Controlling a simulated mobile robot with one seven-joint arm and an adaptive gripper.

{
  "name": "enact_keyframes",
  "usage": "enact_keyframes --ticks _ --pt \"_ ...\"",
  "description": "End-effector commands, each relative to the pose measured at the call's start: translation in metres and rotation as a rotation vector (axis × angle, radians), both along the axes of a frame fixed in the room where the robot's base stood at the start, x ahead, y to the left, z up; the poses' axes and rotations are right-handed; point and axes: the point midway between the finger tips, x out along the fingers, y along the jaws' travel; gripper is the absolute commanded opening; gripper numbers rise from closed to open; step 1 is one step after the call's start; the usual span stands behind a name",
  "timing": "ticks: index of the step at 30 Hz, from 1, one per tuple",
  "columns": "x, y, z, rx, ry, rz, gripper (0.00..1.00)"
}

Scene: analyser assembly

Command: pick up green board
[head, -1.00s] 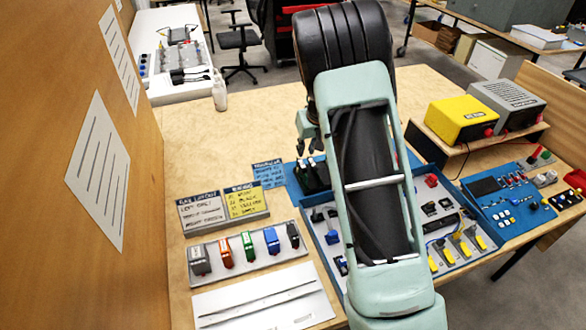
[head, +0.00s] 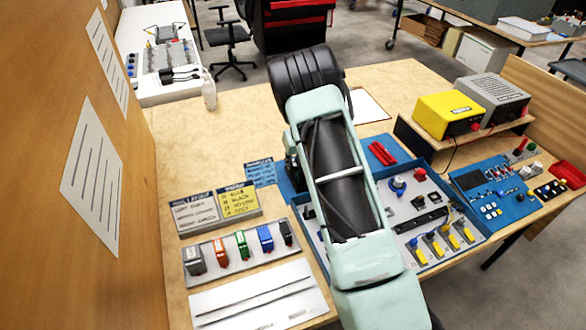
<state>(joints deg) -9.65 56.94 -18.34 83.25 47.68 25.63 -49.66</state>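The green board (head: 242,244) stands upright in a light grey rack (head: 236,262) on the wooden table in the head view. It sits in the middle of a row, between an orange one (head: 221,251) and a blue one (head: 265,237). My arm reaches across the table to the right of the rack. My gripper is hidden behind the arm, so I cannot see its fingers or whether it holds anything.
A grey board (head: 194,260) and a black one (head: 286,232) end the row. Label cards (head: 214,210) stand behind the rack. A white slotted plate (head: 258,299) lies in front. A blue-edged tray (head: 465,240) is partly under my arm. A wooden panel rises at left.

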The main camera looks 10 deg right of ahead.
Motion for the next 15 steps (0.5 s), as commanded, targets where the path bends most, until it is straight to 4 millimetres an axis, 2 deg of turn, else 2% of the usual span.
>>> enact_keyframes --ticks 7,12,15 --pt "0.0004 -0.0001 -0.0011 0.0 0.0 0.0 0.17" --pt "0.0003 0.0 -0.001 0.0 0.0 0.0 0.0" --pt "0.0002 -0.0001 -0.001 0.0 0.0 0.0 0.0"
